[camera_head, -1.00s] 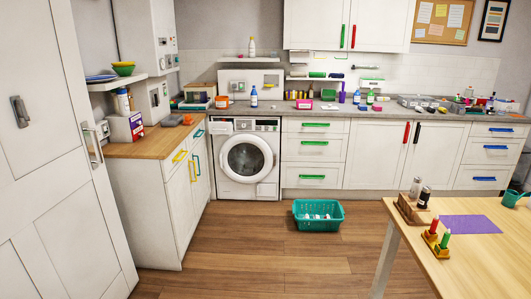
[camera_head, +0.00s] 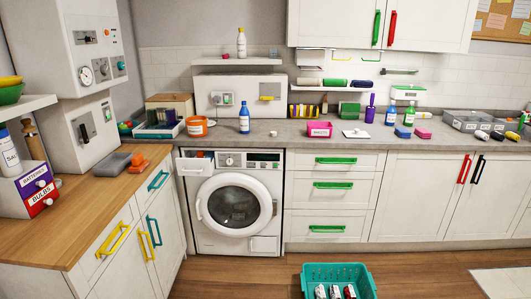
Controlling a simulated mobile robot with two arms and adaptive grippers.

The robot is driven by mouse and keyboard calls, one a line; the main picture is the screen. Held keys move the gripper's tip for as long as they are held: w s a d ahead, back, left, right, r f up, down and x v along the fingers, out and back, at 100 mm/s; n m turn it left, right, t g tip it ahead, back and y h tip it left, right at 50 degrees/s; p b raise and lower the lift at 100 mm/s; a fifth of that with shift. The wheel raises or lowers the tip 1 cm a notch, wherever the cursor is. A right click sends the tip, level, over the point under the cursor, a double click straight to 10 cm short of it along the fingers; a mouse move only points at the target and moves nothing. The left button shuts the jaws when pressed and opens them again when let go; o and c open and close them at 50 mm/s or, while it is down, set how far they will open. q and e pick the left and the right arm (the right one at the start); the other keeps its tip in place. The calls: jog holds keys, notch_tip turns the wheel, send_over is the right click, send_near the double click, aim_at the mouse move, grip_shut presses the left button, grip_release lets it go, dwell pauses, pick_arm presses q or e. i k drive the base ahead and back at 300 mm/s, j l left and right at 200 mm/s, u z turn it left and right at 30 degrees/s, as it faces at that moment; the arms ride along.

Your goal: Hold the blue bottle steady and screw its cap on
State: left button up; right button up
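A blue bottle (camera_head: 244,120) stands upright on the grey counter (camera_head: 290,139), behind and above the washing machine. A small item (camera_head: 273,134) lies on the counter just to its right; it is too small to tell whether it is the cap. A second bottle with blue on it (camera_head: 391,114) stands farther right on the counter, beside a green one. Neither of my grippers shows in the head view.
An orange tub (camera_head: 197,126) and a pink bin (camera_head: 319,129) flank the blue bottle on the counter. A white washing machine (camera_head: 200,243) stands below. A teal basket (camera_head: 312,274) sits on the floor in front of the drawers. A wooden worktop (camera_head: 75,215) runs along the left.

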aim_at(244, 114)
jog(key=i+z, duration=0.1)
jog(key=i, duration=0.8)
jog(key=i+j+z, duration=0.35)
jog(key=i+j, duration=0.25)
jog(key=i+j+z, duration=0.2)
jog(key=i+j, duration=0.15)
jog(key=i+j+z, duration=0.15)
jog(key=i+j, duration=0.15)
jog(key=i+j+z, duration=0.2)
jog(key=j, duration=0.3)
jog(key=i+j+z, duration=0.2)
jog(key=j, duration=0.25)
jog(key=i, duration=0.1)
